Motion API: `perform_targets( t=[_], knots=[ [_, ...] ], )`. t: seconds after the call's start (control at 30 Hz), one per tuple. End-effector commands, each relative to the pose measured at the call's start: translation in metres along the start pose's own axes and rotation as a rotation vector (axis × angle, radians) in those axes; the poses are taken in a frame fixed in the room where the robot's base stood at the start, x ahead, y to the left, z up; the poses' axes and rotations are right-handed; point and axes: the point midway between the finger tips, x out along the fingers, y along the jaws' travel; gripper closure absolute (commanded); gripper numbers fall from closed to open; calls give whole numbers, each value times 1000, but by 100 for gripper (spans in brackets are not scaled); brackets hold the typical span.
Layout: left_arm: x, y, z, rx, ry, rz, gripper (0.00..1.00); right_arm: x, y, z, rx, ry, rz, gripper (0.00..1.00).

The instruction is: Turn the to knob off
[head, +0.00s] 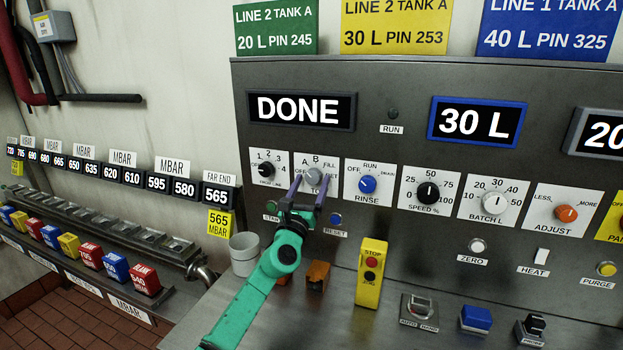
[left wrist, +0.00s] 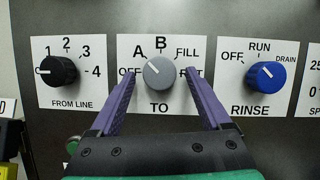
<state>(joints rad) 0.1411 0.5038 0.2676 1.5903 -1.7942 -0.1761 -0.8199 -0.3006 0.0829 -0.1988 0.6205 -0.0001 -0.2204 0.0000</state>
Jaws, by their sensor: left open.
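The grey TO knob (head: 314,175) is on a white label on the steel panel, between the FROM LINE knob and the RINSE knob. In the left wrist view the TO knob (left wrist: 159,72) has a white mark pointing up and left, roughly toward A; OFF is printed at its left. My left gripper (head: 310,183) is open in front of the panel. Its two purple fingers (left wrist: 160,76) stand on either side of the knob, with small gaps. I cannot tell how deep the fingertips reach. My right gripper is out of view.
The black FROM LINE knob (left wrist: 57,71) is close at left and the blue RINSE knob (left wrist: 265,75) close at right. A display (head: 302,110) above reads DONE. A grey cup (head: 244,254) and a yellow STOP box (head: 371,272) stand below the panel.

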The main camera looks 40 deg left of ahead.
Motion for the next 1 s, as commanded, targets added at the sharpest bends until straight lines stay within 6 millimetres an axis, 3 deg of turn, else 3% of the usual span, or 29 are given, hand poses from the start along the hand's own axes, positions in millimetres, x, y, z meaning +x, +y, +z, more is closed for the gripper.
perform_targets(
  t=[0.3, 0.37, 0.5, 0.53, 1.0],
  knots=[
    [8, 0, 0, -1, 0, 1, 19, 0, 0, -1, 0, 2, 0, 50],
    [8, 0, 0, -1, 0, 1, 38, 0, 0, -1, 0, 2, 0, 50],
    [8, 0, 0, -1, 0, 1, 91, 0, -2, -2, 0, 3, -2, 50],
    [8, 0, 0, -1, 0, 1, 100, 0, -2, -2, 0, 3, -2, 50],
    [8, -1, 0, -94, 1, 39, 100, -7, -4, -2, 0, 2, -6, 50]
  ],
)
